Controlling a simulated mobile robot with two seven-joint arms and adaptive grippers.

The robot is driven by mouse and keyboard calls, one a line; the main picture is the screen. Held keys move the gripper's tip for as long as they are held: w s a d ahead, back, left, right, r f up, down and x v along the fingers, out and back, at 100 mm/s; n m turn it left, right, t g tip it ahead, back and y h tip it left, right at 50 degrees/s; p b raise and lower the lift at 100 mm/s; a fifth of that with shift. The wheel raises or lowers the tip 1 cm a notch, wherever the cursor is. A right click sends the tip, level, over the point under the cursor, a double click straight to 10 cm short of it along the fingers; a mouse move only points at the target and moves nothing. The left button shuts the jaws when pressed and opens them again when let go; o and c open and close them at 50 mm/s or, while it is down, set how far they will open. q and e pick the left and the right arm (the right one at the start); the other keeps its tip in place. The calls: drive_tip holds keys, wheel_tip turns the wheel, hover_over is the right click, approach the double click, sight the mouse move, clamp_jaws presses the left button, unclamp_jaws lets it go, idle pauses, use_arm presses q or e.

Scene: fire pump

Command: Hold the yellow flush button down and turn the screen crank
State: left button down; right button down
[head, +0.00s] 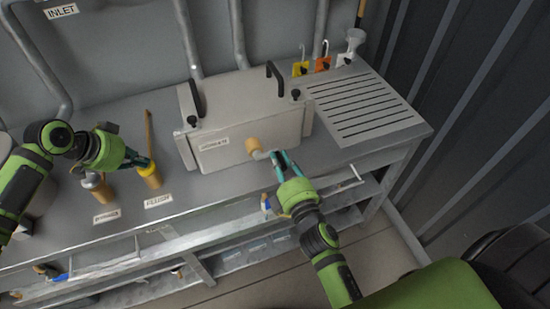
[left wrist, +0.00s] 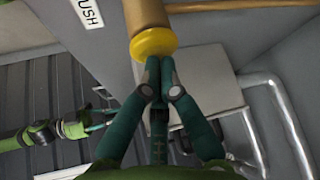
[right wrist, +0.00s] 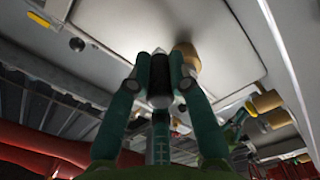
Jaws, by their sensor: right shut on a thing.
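The yellow flush button (head: 144,162) caps a tan post behind the FLUSH label (head: 158,200). It also shows in the left wrist view (left wrist: 153,43). My left gripper (head: 139,159) has its fingertips together at the yellow cap, seemingly touching it; how far the button is pressed I cannot tell. The screen crank (head: 262,154) sticks out of the front of a pale box (head: 240,118) from a tan hub (right wrist: 187,54). My right gripper (head: 284,160) is shut on the crank's grip (right wrist: 159,80), which is partly hidden between the fingers.
A second post (head: 97,183) with a grey top stands left of the flush button. The box has two black handles. A slotted drain plate (head: 362,107) and coloured tags (head: 322,65) are at right. A rail runs along the bench front.

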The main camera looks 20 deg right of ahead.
drive_tip(key=m, duration=0.1)
drive_tip(key=f+m, duration=0.1)
drive_tip(key=m, duration=0.1)
drive_tip(key=shift+a+f+m, duration=0.15)
drive_tip(key=shift+m, duration=0.15)
drive_tip(key=shift+a+f+m, duration=0.1)
drive_tip(key=shift+f+m, duration=0.1)
drive_tip(key=shift+m, duration=0.5)
drive_tip(key=shift+a+f+m, duration=0.1)
drive_tip(key=shift+f+m, duration=0.1)
drive_tip(key=shift+m, duration=0.5)
drive_tip(key=shift+w, duration=0.1)
drive_tip(key=c, duration=1.4)
unclamp_jaws()
drive_tip(key=shift+o, duration=1.3)
wheel_tip(320, 180, up, 10)
